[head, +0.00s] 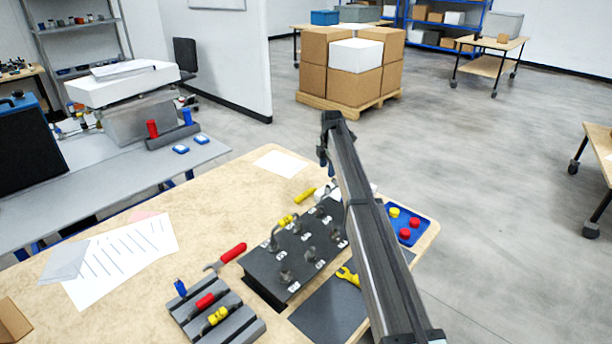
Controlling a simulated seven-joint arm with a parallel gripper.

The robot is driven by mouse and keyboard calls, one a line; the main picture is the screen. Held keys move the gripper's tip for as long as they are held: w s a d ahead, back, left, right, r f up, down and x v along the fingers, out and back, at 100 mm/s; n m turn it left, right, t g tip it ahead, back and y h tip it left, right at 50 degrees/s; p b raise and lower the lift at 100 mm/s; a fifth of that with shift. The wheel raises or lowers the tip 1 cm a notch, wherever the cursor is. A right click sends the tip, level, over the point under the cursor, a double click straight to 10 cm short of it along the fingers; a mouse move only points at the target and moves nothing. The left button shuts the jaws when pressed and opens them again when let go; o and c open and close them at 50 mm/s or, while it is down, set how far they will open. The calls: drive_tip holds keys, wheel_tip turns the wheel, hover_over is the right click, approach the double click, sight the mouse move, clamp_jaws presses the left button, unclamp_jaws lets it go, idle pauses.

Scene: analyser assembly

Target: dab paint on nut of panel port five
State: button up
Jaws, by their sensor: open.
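The dark panel box (265,275) stands on the wooden bench and carries several ports with metal fittings and small white labels. The label digits are too small to read, so I cannot tell which port is five. A yellow piece (287,220) is at the panel's far left edge. A yellow pen-like stick (304,196) lies behind the panel; I cannot tell if it holds paint. My dark arm crosses in front of the panel's right side.
A grey rack (248,331) with red and yellow-handled tools is at the front left. A red-handled wrench (231,253) lies beside the panel, a yellow tool (348,276) on the dark mat (330,311). A blue tray (419,237) with round caps is right. Papers (125,262) lie left.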

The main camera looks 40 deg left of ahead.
sight(306, 193)
drive_tip(key=s+a+n, duration=0.1)
drive_tip(key=s, duration=0.1)
drive_tip(key=s+a+f+n+g+h, duration=0.1)
drive_tip(key=s, duration=0.2)
drive_tip(key=s+a+n, duration=0.1)
drive_tip(key=s, duration=0.2)
drive_tip(key=shift+a+f+n+h, duration=0.3)
drive_tip(key=shift+f+n, duration=0.1)
drive_tip(key=shift+f, duration=3.2)
drive_tip(key=shift+c, duration=0.2)
clamp_jaws()
drive_tip(key=shift+r, duration=0.1)
drive_tip(key=shift+s+r, duration=0.25)
drive_tip(key=shift+r, duration=0.75)
drive_tip(key=shift+s+r, duration=0.2)
drive_tip(key=shift+r, duration=0.75)
drive_tip(key=shift+s+r, duration=0.25)
drive_tip(key=shift+r, duration=0.75)
